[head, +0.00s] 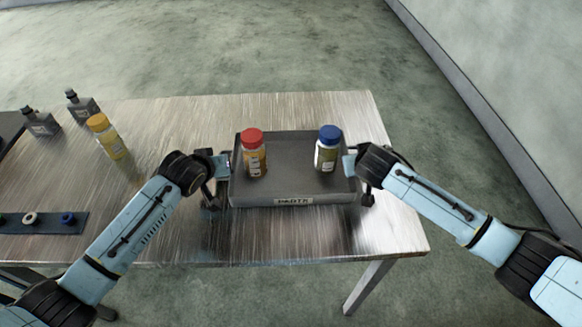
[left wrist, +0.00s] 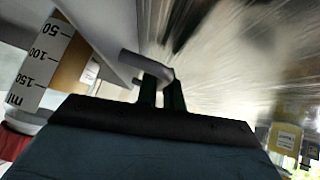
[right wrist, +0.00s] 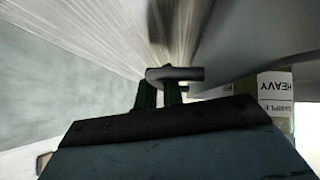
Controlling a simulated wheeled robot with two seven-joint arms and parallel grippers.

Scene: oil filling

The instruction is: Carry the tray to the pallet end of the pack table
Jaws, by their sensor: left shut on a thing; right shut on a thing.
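The dark grey tray (head: 290,193) is at the right end of the table in the head view, with a label on its front wall. It holds a red-capped bottle (head: 253,152) on its left and a blue-capped bottle (head: 327,149) on its right, both upright. My left gripper (head: 222,166) is shut on the tray's left handle (left wrist: 146,68). My right gripper (head: 350,165) is shut on the tray's right handle (right wrist: 176,74). A shadow lies on the table below the tray's front; I cannot tell for sure whether the tray clears the tabletop.
Table between yellow bottle and tray is clear.

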